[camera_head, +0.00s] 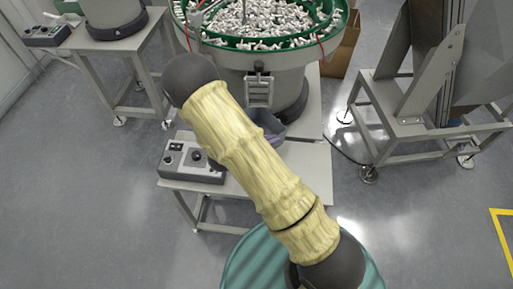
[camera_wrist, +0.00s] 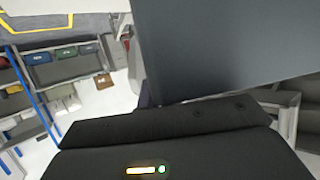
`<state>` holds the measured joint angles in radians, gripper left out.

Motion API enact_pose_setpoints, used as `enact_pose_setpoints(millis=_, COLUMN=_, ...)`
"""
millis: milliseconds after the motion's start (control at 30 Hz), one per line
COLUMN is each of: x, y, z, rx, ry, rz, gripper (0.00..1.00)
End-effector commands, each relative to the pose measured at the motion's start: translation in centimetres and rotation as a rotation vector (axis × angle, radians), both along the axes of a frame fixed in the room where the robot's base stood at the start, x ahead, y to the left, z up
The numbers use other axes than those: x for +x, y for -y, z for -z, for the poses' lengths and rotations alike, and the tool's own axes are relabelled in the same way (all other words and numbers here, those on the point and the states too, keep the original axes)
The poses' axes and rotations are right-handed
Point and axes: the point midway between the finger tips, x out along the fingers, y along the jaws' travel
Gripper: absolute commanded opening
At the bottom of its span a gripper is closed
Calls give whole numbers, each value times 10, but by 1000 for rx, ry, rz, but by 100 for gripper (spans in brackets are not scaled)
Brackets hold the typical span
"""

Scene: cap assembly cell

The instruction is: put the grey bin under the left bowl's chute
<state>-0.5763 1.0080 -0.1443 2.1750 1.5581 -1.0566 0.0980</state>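A green-rimmed bowl (camera_head: 333,30) full of white parts stands in the middle of the head view. A metal chute (camera_head: 259,90) hangs on its front. A second bowl (camera_head: 112,18) is cut off at the top left. Below the chute a small blue-grey object (camera_head: 268,122), maybe the grey bin, shows partly behind my arm. In the wrist view a large dark grey flat surface (camera_wrist: 230,50), maybe the bin's wall, fills the upper right. My gripper (camera_wrist: 165,125) is seen there only as a black body close to that surface. Its fingertips are hidden, and my arm covers it in the head view.
A control box (camera_head: 192,162) sits on the left front of the bowl's table (camera_head: 308,165). A metal stand with a hopper (camera_head: 425,75) is at the right, and a cardboard box (camera_head: 341,50) behind. A teal round surface (camera_head: 245,265) is at the bottom. The floor at left is clear.

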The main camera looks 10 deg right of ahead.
Motion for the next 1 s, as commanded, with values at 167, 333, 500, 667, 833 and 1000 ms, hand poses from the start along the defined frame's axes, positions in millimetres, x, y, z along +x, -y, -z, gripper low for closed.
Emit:
enact_pose_setpoints(millis=167, x=0, y=-1, z=0, rx=-1, ry=1, rz=-2, gripper=0)
enact_pose_setpoints(millis=333, x=0, y=-1, z=4, rx=-1, ry=0, rz=-3, gripper=0)
enact_pose_setpoints(millis=500, x=0, y=0, z=29, rx=-3, ry=-4, rz=-4, gripper=0)
enact_pose_setpoints(millis=667, x=0, y=-2, z=53, rx=-2, ry=-1, rz=-6, gripper=0)
enact_pose_setpoints(millis=833, x=0, y=0, z=58, rx=-1, ry=1, rz=-3, gripper=0)
enact_pose_setpoints(millis=1000, x=0, y=2, z=58, rx=-1, ry=1, rz=4, gripper=0)
